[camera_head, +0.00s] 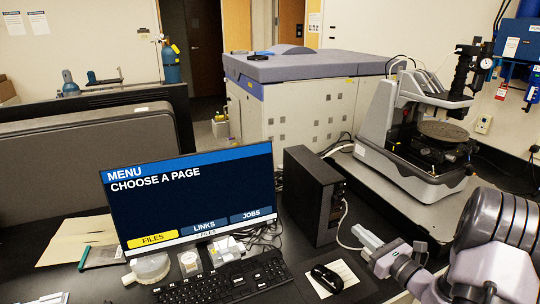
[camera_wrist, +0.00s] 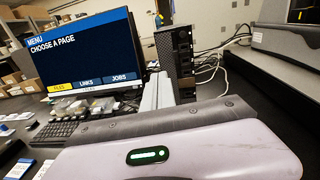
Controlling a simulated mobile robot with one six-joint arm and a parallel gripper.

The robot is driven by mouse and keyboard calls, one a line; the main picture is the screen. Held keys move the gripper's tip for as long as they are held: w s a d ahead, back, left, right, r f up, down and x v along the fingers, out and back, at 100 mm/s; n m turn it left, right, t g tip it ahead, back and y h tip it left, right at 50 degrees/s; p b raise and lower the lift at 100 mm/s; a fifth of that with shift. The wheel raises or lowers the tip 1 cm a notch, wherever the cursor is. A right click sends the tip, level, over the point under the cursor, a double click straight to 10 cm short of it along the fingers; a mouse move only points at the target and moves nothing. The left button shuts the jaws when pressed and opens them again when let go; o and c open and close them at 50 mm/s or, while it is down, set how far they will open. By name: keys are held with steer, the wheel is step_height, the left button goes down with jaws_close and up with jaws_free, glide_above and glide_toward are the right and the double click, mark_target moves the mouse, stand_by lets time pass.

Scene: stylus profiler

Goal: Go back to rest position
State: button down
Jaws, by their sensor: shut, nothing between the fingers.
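My gripper (camera_head: 373,246) is at the lower right of the head view, in front of the black computer tower, with its light grey fingers together and nothing held. My arm reaches in from the lower right corner. In the wrist view my gripper's fingers (camera_wrist: 157,92) point towards the gap between monitor and tower. The monitor (camera_head: 190,195) shows a menu page with FILES highlighted in yellow; it also shows in the wrist view (camera_wrist: 80,60). The stylus profiler (camera_head: 410,155) stands at the right with a round stage, apart from my gripper.
A black computer tower (camera_head: 312,195) stands between monitor and profiler. A keyboard (camera_head: 225,283) and a mouse (camera_head: 327,278) on a white pad lie at the front. A large grey cabinet (camera_head: 300,95) stands behind. Cables run beside the tower. Papers lie on the left of the desk.

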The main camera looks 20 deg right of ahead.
steer(key=s+a+r+n+g+y+b, duration=0.2)
steer(key=a+n+g+y, duration=0.35)
steer(key=a, duration=0.75)
steer(key=s+a+r+n+g+y+b, duration=0.1)
steer(key=a+r+n+g+y+b, duration=0.15)
steer(key=a+n, duration=0.8)
steer(key=s+a+f+n+g+h+b, duration=0.1)
steer(key=s+a+f+g+b, duration=0.1)
steer(key=s+a+g, duration=0.5)
steer(key=s+a+f+n+t+h+b, duration=0.1)
steer(key=s+n+h+b, duration=0.1)
steer(key=s+n+h, duration=0.2)
steer(key=s+a+f+n+t+h+b, duration=0.1)
steer(key=s+a+n+t+h+b, duration=0.1)
steer(key=s+n, duration=0.6)
steer(key=shift+s+f+h+b, duration=0.3)
steer(key=shift+h+b, duration=0.2)
steer(key=shift+h, duration=0.5)
